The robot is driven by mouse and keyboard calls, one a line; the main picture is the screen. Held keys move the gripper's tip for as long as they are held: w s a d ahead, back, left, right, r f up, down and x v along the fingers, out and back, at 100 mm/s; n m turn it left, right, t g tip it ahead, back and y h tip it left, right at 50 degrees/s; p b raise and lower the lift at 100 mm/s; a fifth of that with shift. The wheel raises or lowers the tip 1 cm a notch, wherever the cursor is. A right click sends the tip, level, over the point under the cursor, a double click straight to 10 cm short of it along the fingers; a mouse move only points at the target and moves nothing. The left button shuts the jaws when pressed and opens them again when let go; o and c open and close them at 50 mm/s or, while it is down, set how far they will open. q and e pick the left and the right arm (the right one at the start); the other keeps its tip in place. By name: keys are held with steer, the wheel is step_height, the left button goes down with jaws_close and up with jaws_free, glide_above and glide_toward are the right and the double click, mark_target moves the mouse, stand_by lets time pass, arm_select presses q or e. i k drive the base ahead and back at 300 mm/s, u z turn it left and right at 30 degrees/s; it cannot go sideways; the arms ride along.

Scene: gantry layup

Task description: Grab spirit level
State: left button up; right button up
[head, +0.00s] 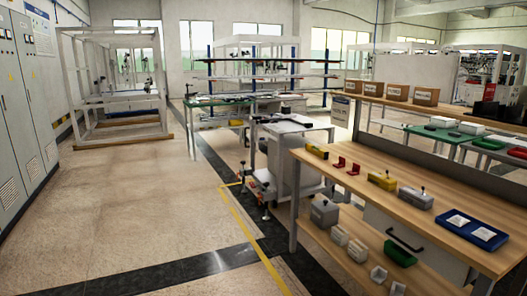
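A small yellow bar (317,151) lies at the far left end of the wooden workbench (400,215); it may be the spirit level, but it is too small to tell. A yellow block with a dark knob (382,180) also stands on this bench, nearer to me. Neither of my grippers is in view, and nothing is seen touching these things.
Red pieces (354,169), a grey block (415,197) and a blue tray (472,232) share the benchtop. A lower shelf (322,242) holds more parts. A white cart (292,160) stands behind the bench. Grey cabinets (22,110) stand at left; the floor (130,210) between is clear.

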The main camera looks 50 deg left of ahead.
mark_target(322, 154)
steer(key=u, duration=1.6)
steer(key=k, duration=0.5)
steer(key=u, duration=0.9)
steer(key=i, duration=4.45)
steer(key=z, duration=0.35)
steer(key=i, duration=2.3)
steer(key=z, duration=1.95)
steer(key=i, duration=1.35)
steer(key=z, duration=1.05)
